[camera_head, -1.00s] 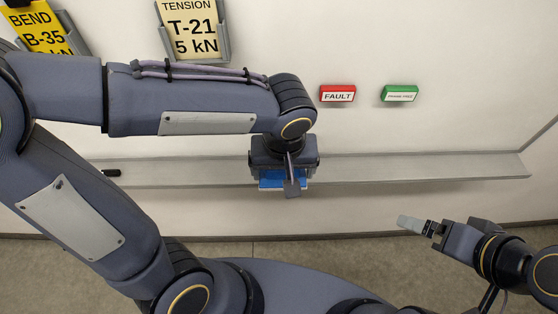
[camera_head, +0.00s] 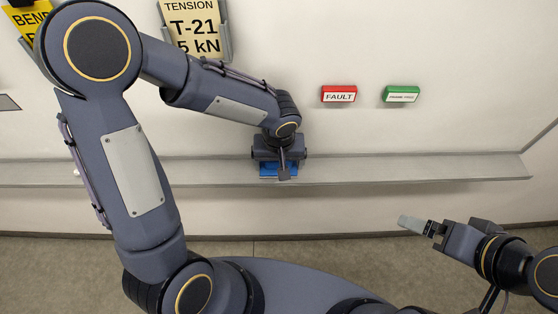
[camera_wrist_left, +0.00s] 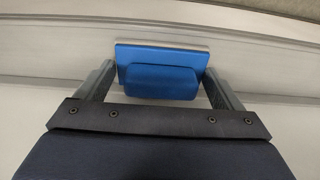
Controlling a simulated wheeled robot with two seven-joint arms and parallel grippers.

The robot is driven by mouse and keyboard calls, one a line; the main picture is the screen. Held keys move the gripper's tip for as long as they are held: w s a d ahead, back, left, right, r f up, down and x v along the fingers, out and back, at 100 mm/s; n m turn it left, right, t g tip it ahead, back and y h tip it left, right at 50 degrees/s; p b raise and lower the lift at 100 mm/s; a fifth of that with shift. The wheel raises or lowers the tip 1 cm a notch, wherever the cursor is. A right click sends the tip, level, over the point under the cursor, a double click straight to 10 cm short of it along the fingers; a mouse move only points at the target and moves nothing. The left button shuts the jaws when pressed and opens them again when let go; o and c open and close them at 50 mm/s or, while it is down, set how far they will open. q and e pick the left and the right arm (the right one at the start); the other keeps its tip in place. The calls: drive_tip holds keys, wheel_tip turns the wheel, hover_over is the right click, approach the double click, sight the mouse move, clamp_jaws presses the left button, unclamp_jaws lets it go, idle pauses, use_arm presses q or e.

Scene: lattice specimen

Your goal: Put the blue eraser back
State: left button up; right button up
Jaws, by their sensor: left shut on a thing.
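The blue eraser (camera_head: 267,171) is at the long grey ledge (camera_head: 420,170) on the wall, under my left gripper (camera_head: 282,174). In the left wrist view the eraser (camera_wrist_left: 162,82) has a blue grip block on a wider blue plate with a pale layer along its far edge. It sits between the two fingers, which are shut on it. I cannot tell whether its underside touches the ledge. My right gripper (camera_head: 417,225) is off to the right, in front of the wall and apart from the ledge.
A red FAULT block (camera_head: 338,94) and a green block (camera_head: 401,94) are on the wall above the ledge. A yellow BEND card (camera_head: 27,20) and a cream TENSION card (camera_head: 193,28) hang at upper left. The ledge to the right of the eraser is clear.

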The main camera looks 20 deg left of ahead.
use_arm(q)
drive_tip(key=o, duration=0.7)
drive_tip(key=shift+r, duration=0.1)
wheel_tip(320, 180, up, 12)
drive_tip(key=s+p, duration=0.1)
drive_tip(key=s, duration=0.1)
drive_tip(key=s+a+r+t+h, duration=0.1)
drive_tip(key=s+a, duration=0.2)
drive_tip(key=s, duration=0.1)
drive_tip(key=s+a+m+t+h, duration=0.1)
drive_tip(key=s+a, duration=0.2)
drive_tip(key=s, duration=0.2)
drive_tip(key=s+a+r+t+h, duration=0.1)
drive_tip(key=s+a+t+h, duration=0.1)
drive_tip(key=s, duration=0.3)
drive_tip(key=shift+s+a+r+m, duration=0.15)
drive_tip(key=shift+a+r+m, duration=0.2)
drive_tip(key=shift+a, duration=0.25)
